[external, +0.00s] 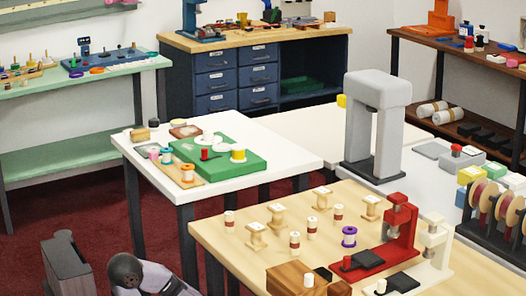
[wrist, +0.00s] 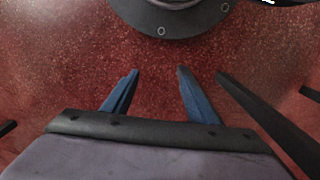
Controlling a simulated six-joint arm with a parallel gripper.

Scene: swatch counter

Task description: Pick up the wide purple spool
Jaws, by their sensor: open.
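The wide purple spool (external: 349,237) stands upright on the light wood table (external: 215,242) at the right in the external view, with a white centre on top. It is to the left of a red press (external: 401,222). My gripper (wrist: 158,71) shows in the wrist view as two blue fingers, spread apart with nothing between them, above red floor. The spool is not in the wrist view. In the external view only part of my arm shows at the bottom left, well away from the spool; my gripper's fingers cannot be made out there.
Several small white-and-brown spools (external: 295,240) and pale wooden spools (external: 256,236) stand left of and behind the purple one. A wooden block (external: 291,279) is in front. A white table (external: 295,152) with a green board (external: 221,163) stands further left. Red floor lies between.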

